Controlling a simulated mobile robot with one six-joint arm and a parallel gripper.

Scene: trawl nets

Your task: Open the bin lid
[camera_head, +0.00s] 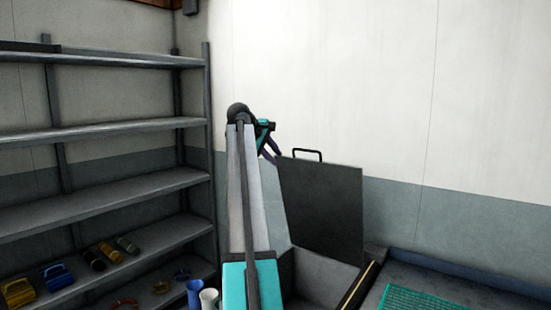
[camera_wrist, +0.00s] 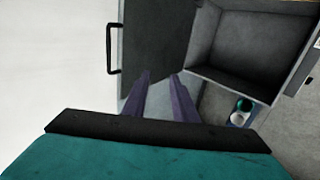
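The dark grey bin lid (camera_head: 322,205) stands raised, close to upright, at the back of the open bin (camera_head: 325,275). Its black handle (camera_head: 307,152) is on the upper edge. In the wrist view the lid (camera_wrist: 158,35) is beside the bin's empty-looking inside (camera_wrist: 250,45), with the handle (camera_wrist: 110,48) at the left. My gripper (camera_head: 272,152) is just left of the lid's upper edge. In the wrist view its two purple-grey fingers (camera_wrist: 160,76) are apart with nothing between them, to the right of the handle and clear of it.
A grey shelf rack (camera_head: 110,205) fills the left, with several small coloured items on its lower boards. A teal grid mat (camera_head: 425,299) lies on the surface at the right. The wall is close behind.

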